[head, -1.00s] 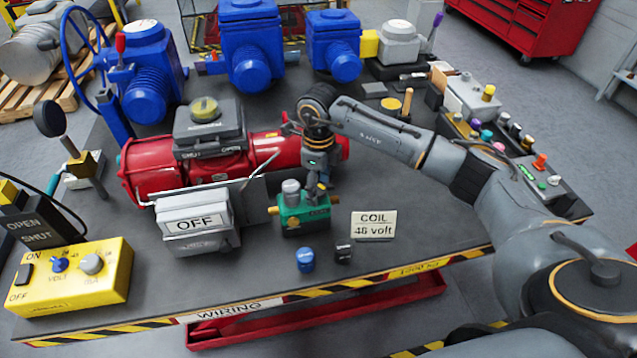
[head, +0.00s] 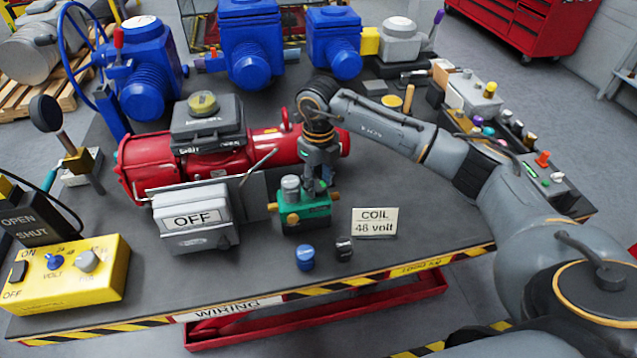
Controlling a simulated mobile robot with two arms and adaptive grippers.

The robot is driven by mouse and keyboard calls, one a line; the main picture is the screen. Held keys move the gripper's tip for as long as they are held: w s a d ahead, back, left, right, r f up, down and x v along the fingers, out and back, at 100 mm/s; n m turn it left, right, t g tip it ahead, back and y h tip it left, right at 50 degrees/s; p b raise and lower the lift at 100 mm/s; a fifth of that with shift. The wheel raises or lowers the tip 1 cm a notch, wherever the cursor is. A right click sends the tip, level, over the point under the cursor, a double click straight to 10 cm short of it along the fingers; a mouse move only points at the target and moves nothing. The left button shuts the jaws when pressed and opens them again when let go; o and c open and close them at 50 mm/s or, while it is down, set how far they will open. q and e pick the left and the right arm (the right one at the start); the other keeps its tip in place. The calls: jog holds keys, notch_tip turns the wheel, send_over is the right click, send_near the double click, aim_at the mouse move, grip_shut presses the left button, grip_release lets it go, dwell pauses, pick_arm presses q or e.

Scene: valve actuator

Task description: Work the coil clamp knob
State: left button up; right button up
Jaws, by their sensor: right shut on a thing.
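The green valve block (head: 305,219) stands on the bench, with a silver cylindrical coil (head: 290,188) on its top left and brass ports at its sides. My right gripper (head: 322,186) points down at the block's top right, just right of the coil. Its fingers are shut on the coil clamp knob, which they hide almost wholly. A small brass knob (head: 293,218) shows on the block's front face. A "COIL 48 volt" sign (head: 375,222) stands to the right. My left gripper is out of view.
A grey box marked "OFF" (head: 196,219) stands left of the block, and a red actuator (head: 270,146) lies behind. Blue (head: 305,257) and black (head: 344,249) knobs stand in front. A yellow switch box (head: 70,272) is at front left. Bare bench lies right of the sign.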

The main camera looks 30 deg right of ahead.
aim_at(318, 185)
dwell(0.3)
jog(key=o, duration=1.1)
jog(key=shift+o, duration=0.2)
notch_tip(318, 185, up, 12)
